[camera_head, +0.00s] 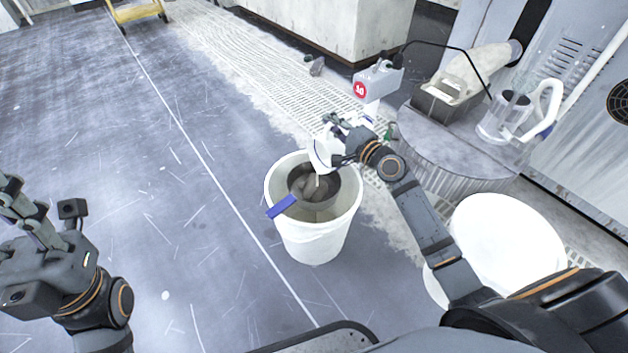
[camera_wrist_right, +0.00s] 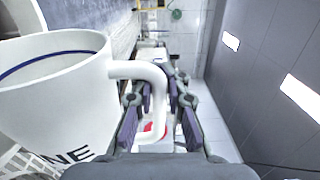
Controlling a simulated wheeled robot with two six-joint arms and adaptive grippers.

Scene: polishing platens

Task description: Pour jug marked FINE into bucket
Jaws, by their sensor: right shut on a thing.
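A white jug (camera_head: 322,155) is tilted over the white bucket (camera_head: 318,237), with its mouth toward the bucket. A thin pale streak shows between the jug and a dark strainer-like bowl (camera_head: 325,190) in the bucket's mouth. A blue handle (camera_head: 281,206) from that bowl lies across the rim. My right gripper (camera_head: 340,135) is shut on the jug's handle. In the right wrist view the jug (camera_wrist_right: 50,110) shows a blue line inside and the letters "NE"; the rest of the marking is cut off. My left gripper (camera_head: 35,215) is empty at the left, away from the bucket; its opening is unclear.
A clear jug with a white handle (camera_head: 505,115) stands on the round grey platen (camera_head: 450,150) at the right. A grey device (camera_head: 378,78) with a red round sign stands behind my right gripper. A white round thing (camera_head: 505,245) lies under my right arm. The floor at left is clear.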

